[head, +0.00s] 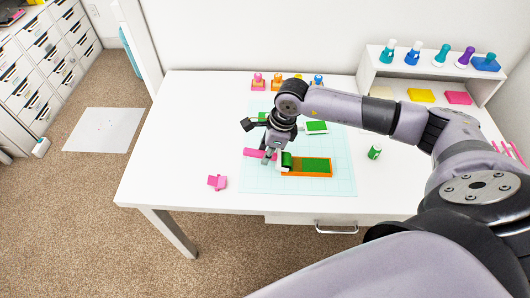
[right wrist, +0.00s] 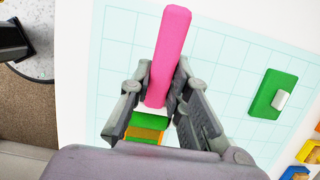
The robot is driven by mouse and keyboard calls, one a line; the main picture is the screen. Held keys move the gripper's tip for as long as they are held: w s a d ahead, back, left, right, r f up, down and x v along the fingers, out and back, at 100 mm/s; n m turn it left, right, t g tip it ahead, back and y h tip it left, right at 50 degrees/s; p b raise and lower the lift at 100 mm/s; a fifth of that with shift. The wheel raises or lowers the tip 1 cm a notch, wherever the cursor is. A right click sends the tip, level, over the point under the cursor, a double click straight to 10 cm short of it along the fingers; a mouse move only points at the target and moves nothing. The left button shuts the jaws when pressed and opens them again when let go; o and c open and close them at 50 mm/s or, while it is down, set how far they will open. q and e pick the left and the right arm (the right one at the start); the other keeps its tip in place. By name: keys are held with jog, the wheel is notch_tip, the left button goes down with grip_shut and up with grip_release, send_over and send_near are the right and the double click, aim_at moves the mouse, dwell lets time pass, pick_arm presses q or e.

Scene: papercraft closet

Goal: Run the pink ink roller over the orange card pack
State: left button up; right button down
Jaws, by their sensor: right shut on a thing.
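The ink roller's pink handle (head: 257,153) is held in my right gripper (head: 271,154), which is shut on it. The handle also shows in the right wrist view (right wrist: 170,55), sticking up between the fingers (right wrist: 160,112). The roller's green drum (head: 287,160) is at the left end of the orange card pack (head: 306,174) and looks to be on it, though contact is hard to judge. The pack's top is green with orange edges. In the right wrist view the pack (right wrist: 145,134) is partly hidden by my gripper. My left gripper is out of view.
A pale gridded mat (head: 256,182) lies under the pack. A pink block (head: 217,182) sits left, a green bottle (head: 375,152) right. A green pad (head: 316,127) lies behind. Colored stamps (head: 276,82) line the back edge. A white shelf (head: 385,73) stands back right.

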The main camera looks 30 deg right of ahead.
aim_at(278, 157)
jog(key=shift+s+d+r, duration=0.1)
jog(key=shift+s+d, duration=0.4)
jog(key=shift+d, duration=0.25)
jog(key=shift+s+d, duration=0.45)
jog(key=shift+d, duration=0.3)
jog(key=shift+s+d+b, duration=0.25)
jog(key=shift+s+d, duration=0.2)
jog(key=shift+d, duration=0.3)
jog(key=shift+s+d+b, duration=0.25)
jog(key=shift+s+d, duration=0.2)
jog(key=shift+d, duration=0.3)
jog(key=shift+s+d+b, duration=0.15)
jog(key=shift+s+d, duration=0.35)
jog(key=shift+d, duration=0.25)
jog(key=shift+s+d+b, duration=0.15)
jog(key=shift+s+d, duration=0.3)
jog(key=shift+d, duration=0.35)
jog(key=shift+s+d+b, duration=0.15)
jog(key=shift+s+d, duration=0.35)
jog(key=shift+d, duration=0.25)
jog(key=shift+s+d+b, duration=0.3)
jog(key=shift+s+d, duration=0.05)
jog(key=shift+d, duration=0.2)
jog(key=shift+a+f, duration=0.15)
jog(key=shift+f, duration=0.05)
